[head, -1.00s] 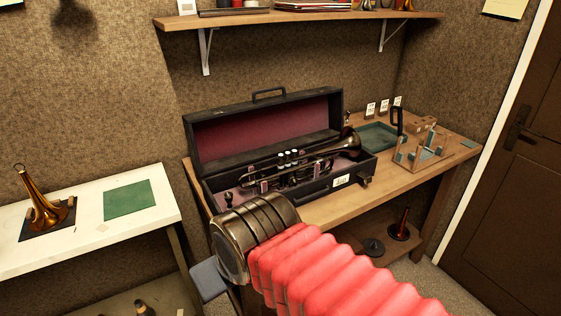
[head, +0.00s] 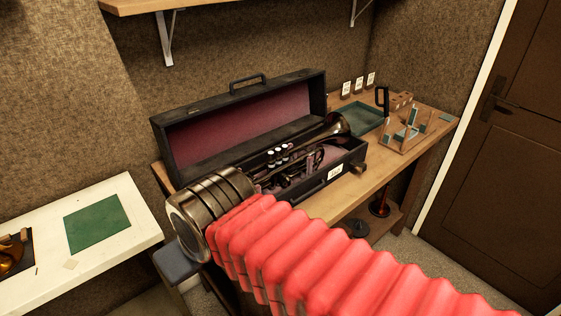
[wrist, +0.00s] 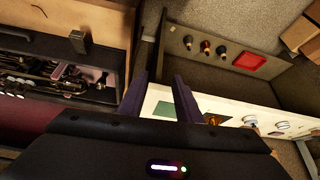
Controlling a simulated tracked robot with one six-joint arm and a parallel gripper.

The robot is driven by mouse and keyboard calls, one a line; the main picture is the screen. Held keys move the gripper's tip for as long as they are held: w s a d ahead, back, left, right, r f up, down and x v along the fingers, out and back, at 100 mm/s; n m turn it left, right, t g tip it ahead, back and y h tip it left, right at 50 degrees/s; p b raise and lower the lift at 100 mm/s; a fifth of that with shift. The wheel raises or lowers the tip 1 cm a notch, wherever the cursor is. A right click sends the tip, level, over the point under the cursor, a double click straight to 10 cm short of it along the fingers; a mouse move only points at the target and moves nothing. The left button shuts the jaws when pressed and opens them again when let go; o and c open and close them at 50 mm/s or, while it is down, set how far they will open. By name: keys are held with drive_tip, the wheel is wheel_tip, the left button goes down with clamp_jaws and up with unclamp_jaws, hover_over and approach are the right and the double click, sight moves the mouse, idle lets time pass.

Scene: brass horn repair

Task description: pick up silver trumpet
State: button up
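A dark, shiny trumpet (head: 327,132) lies in an open black case (head: 335,174) on the wooden bench in the head view. Its bell points right and its white-topped valves stand up near the middle. My arm's metal end hides the case's near left corner. In the wrist view, the case and parts of the trumpet (wrist: 40,88) show at the left, beside my gripper. My gripper (wrist: 163,82) is open, its two dark fingers apart with nothing between them. In the head view its fingers are hidden.
The case lid (head: 240,125) stands open at the back. A white table (head: 130,240) with a green mat (head: 97,224) is at the left. A door (head: 480,200) is at the right.

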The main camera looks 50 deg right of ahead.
drive_tip(key=shift+o, duration=0.2)
